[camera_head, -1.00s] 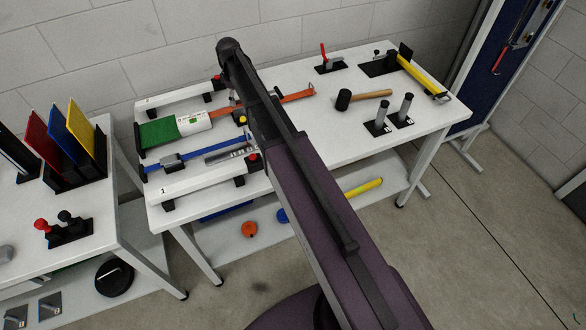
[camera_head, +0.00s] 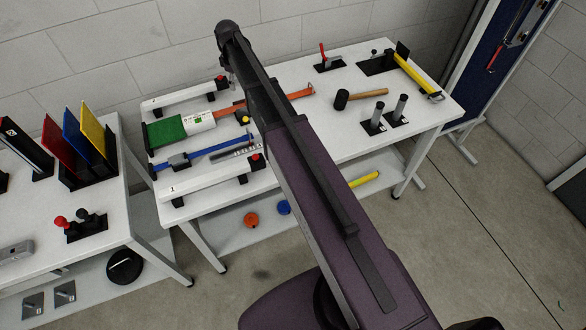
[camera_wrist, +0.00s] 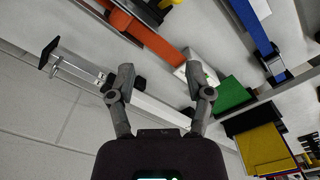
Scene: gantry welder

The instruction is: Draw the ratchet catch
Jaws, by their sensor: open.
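My gripper (camera_wrist: 161,80) is open in the wrist view, its two fingers apart with nothing held between them. Beyond the fingers are an orange strap (camera_wrist: 150,38), a white printed label and a green sleeve (camera_wrist: 233,94). A blue strap (camera_wrist: 255,28) shows at the upper right. In the head view the orange strap (camera_head: 293,95) and blue strap (camera_head: 215,147) lie on the white table, the blue one carrying a dark block (camera_head: 180,160). I cannot tell which part is the ratchet catch. My arm hides part of the straps, and the fingers cannot be made out there.
White rails (camera_head: 205,180) with dark feet flank the straps. A mallet (camera_head: 362,95), upright grey posts (camera_head: 375,117) and a yellow bar (camera_head: 412,73) stand or lie to the right. A left table (camera_head: 110,215) holds coloured panels and red and black knobs. Bare tabletop shows around the mallet.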

